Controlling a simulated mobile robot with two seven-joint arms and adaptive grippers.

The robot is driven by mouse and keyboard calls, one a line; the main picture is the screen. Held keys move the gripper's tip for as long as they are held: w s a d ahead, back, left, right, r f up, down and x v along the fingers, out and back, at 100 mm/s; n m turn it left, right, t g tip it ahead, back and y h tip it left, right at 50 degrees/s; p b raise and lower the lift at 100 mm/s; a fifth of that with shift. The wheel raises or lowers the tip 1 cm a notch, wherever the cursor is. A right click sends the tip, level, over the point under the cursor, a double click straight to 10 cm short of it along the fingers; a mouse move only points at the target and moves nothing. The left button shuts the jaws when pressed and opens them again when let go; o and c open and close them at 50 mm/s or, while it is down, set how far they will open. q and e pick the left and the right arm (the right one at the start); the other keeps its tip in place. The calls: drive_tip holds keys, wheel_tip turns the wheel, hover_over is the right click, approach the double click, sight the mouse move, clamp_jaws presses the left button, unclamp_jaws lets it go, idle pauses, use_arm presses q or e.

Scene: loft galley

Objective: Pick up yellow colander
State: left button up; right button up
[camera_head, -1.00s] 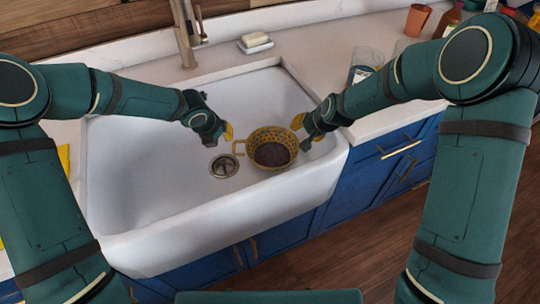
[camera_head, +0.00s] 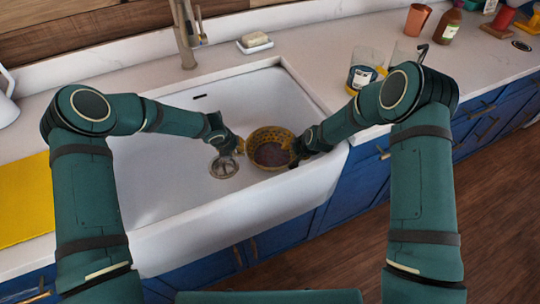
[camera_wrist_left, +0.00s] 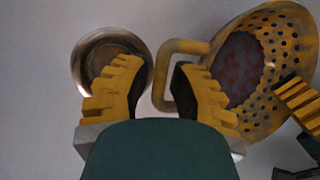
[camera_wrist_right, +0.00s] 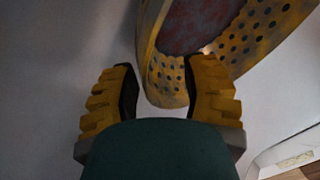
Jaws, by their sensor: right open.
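The yellow colander (camera_head: 262,134), with round holes and a dark reddish inside, sits in the white sink (camera_head: 150,185). My left gripper (camera_head: 238,146) is at its left side. In the left wrist view my left gripper (camera_wrist_left: 160,95) is open, with the colander's loop handle (camera_wrist_left: 183,46) reaching between the fingers, nearer the right one. My right gripper (camera_head: 299,148) is at the colander's right side. In the right wrist view my right gripper (camera_wrist_right: 160,92) is open, with the colander's near end (camera_wrist_right: 163,80) between its fingers. Contact is hard to tell.
The metal drain (camera_head: 224,167) lies left of the colander. A faucet (camera_head: 186,35) and a soap dish (camera_head: 254,42) stand behind the sink. Glass jars (camera_head: 363,68) and a copper cup (camera_head: 418,19) are on the right counter. A yellow mat (camera_head: 25,200) lies on the left.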

use_arm(q)
drive_tip(key=shift+w+f, duration=0.1)
drive_tip(key=shift+f, duration=0.15)
use_arm(e)
drive_tip(key=shift+w+f, duration=0.15)
drive_tip(key=shift+f, duration=0.15)
use_arm(q)
drive_tip(key=shift+o, duration=0.3)
use_arm(e)
drive_tip(key=shift+o, duration=0.2)
use_arm(q)
clamp_jaws()
use_arm(e)
drive_tip(key=c, duration=0.5)
clamp_jaws()
drive_tip(key=shift+a, duration=0.1)
use_arm(q)
drive_tip(key=shift+d, duration=0.1)
use_arm(e)
drive_tip(key=shift+r, duration=0.1)
